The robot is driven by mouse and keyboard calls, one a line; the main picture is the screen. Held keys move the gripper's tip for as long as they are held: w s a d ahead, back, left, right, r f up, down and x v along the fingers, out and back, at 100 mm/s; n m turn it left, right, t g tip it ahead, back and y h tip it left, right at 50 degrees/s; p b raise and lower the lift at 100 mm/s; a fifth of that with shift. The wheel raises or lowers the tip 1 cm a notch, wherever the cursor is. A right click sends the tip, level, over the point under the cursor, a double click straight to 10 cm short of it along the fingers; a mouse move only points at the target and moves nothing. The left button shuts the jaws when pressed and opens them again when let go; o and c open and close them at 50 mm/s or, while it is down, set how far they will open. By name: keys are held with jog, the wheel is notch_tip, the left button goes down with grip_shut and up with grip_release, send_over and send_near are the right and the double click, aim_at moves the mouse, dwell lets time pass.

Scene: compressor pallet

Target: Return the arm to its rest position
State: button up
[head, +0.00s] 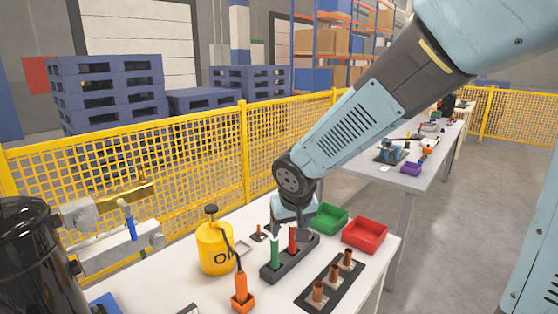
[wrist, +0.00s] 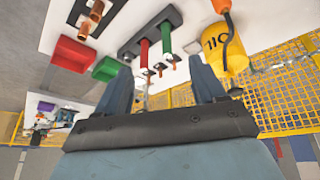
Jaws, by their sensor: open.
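My arm reaches from the upper right down over the white table in the head view. My gripper (head: 291,222) is at its lower end, partly hidden behind the green handle (head: 275,251) and red handle (head: 293,238), which stand upright in a dark rack (head: 290,262). In the wrist view my gripper (wrist: 160,80) has its two fingers wide apart, with nothing held between them. Beyond the fingers are the rack, the handles and small copper-coloured parts (wrist: 150,73).
A yellow oil can (head: 214,249) and an orange-handled tool (head: 240,288) stand left of the rack. Green (head: 329,218) and red (head: 364,235) bins are to the right. Copper pieces (head: 333,273) stand on a dark strip in front. A yellow mesh fence (head: 200,150) runs behind.

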jog(key=s+d+r+m, duration=0.1)
jog(key=s+d+r, duration=0.1)
jog(key=d+r, duration=0.3)
jog(key=s+d+r+m, duration=0.1)
jog(key=s+d+r, duration=0.2)
jog(key=d, duration=0.5)
jog(key=s+d+r+m, duration=0.1)
jog(key=s+d+r, duration=0.4)
jog(key=s+d, duration=0.3)
jog(key=s, duration=0.2)
jog(key=shift+s+t+h, duration=0.3)
jog(key=shift+s+h, duration=0.05)
jog(key=shift+h, duration=0.05)
jog(key=shift+r, duration=0.1)
